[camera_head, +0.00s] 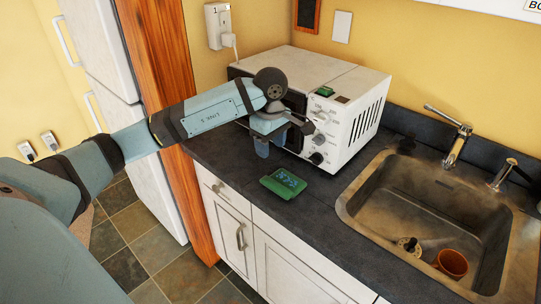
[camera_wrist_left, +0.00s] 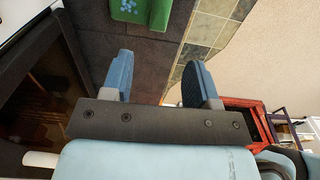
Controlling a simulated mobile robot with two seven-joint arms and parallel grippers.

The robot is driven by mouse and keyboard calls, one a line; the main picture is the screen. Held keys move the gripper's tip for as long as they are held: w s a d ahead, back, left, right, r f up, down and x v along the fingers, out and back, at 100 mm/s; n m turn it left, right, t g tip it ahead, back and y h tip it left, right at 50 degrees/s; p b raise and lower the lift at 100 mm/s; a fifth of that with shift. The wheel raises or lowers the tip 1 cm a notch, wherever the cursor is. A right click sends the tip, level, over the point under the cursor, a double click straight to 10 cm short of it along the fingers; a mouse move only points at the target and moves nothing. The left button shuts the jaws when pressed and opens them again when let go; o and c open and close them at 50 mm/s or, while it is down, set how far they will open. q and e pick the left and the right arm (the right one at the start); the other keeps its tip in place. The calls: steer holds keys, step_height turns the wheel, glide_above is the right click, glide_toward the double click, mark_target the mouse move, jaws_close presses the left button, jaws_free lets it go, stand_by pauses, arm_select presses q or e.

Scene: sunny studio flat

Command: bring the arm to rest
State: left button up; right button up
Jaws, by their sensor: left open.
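My left arm reaches in from the left in the head view. Its gripper (camera_head: 262,150) hangs in front of the white microwave (camera_head: 352,112), pointing down over the dark counter. In the left wrist view the two blue fingers of the gripper (camera_wrist_left: 158,82) are spread apart, with nothing between them. A small green dish (camera_head: 284,183) with pale blue bits in it lies on the counter near the front edge, apart from the gripper. The dish (camera_wrist_left: 155,14) also shows at the top of the left wrist view. My right gripper is not in view.
A sink (camera_head: 365,222) to the right holds a brown cup (camera_head: 451,264); a faucet (camera_head: 458,146) stands behind it. A wooden panel (camera_head: 163,62) and white fridge (camera_head: 104,45) stand left. A small green item (camera_head: 325,91) lies on the microwave. Bare counter lies around the dish.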

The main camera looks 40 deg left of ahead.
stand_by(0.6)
arm_select(q)
steer(key=s+d+n+t+h+p, duration=0.3)
steer(key=s+d+n+h, duration=0.2)
steer(key=d+n+h, duration=0.6)
steer(key=s+d+n+t+h+p, duration=0.25)
steer(key=s+d+n+h, duration=0.4)
steer(key=d, duration=0.85)
steer(key=s+a+f+n+t+y+p, duration=0.1)
steer(key=s+f+n+y, duration=0.3)
steer(key=n, duration=0.7)
steer(key=s+a+f+n+t+y+p, duration=0.2)
steer(key=f+n, duration=0.6)
steer(key=n, duration=0.4)
steer(key=s+a+f+n+t+y+p, duration=0.2)
steer(key=s+f+n+y, duration=0.4)
steer(key=n, duration=0.5)
steer(key=shift+a+f+y, duration=0.45)
steer(key=shift+a+y, duration=0.45)
steer(key=shift+y, duration=0.25)
